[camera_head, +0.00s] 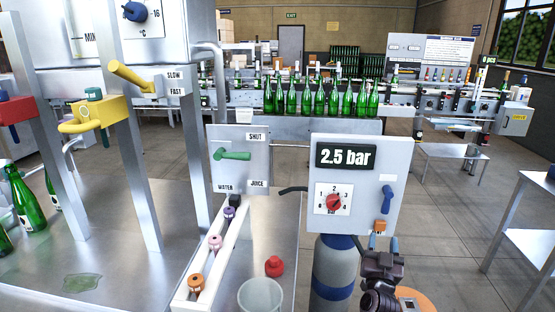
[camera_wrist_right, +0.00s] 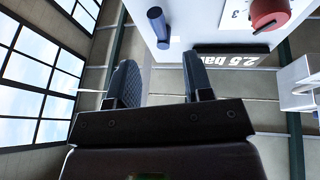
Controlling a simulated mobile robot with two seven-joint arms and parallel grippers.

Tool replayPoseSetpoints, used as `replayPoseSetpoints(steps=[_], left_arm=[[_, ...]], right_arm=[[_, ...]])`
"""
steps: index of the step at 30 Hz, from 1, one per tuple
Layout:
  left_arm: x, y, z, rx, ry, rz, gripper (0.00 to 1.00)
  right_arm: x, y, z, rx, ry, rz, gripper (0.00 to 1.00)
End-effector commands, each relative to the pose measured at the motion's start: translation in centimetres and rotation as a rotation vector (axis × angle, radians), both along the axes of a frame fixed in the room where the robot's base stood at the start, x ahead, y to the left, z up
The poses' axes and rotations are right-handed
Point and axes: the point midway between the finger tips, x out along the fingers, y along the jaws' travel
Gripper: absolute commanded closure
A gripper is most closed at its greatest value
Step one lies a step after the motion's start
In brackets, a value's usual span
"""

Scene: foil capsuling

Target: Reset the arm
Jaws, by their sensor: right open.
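My right gripper (camera_head: 383,243) is in front of the lower right corner of the grey pressure panel (camera_head: 402,160), its fingers pointing up. In the right wrist view its two dark fingers (camera_wrist_right: 158,78) stand apart with nothing between them. The panel's blue lever (camera_head: 387,199) is above the gripper, and an orange part (camera_head: 380,226) is just above the fingertips. The wrist view shows the blue lever (camera_wrist_right: 158,28) beyond the fingers; I cannot tell whether anything touches. My left gripper is not in view.
The panel shows 2.5 bar (camera_head: 346,156) and a red knob (camera_head: 333,203). A gas cylinder (camera_head: 333,275) stands below it, left of my right arm. A white rack (camera_head: 233,245), a red valve piece (camera_head: 274,266) and a clear cup (camera_head: 260,296) are on the steel bench.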

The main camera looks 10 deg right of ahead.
Motion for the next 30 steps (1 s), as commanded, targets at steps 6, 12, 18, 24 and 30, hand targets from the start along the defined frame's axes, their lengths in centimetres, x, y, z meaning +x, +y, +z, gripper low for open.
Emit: replayPoseSetpoints(steps=[6, 12, 18, 24, 30], left_arm=[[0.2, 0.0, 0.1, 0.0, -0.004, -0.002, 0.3], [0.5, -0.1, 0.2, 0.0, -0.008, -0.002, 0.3], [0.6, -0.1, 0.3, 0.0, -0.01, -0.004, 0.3], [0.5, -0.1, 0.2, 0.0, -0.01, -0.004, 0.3], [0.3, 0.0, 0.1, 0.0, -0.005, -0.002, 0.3]], right_arm=[[1.2, 1.8, 0.7, 0.081, 0.056, 0.133, 0.53], [0.3, 3.8, 1.0, 0.096, 0.148, 0.251, 0.53], [-3.3, 5.1, -1.9, 0.091, 0.304, 0.324, 0.53], [-9.6, 6.2, -6.6, 0.078, 0.501, 0.367, 0.53], [-17.6, 7.0, -11.5, 0.051, 0.695, 0.389, 0.53]])
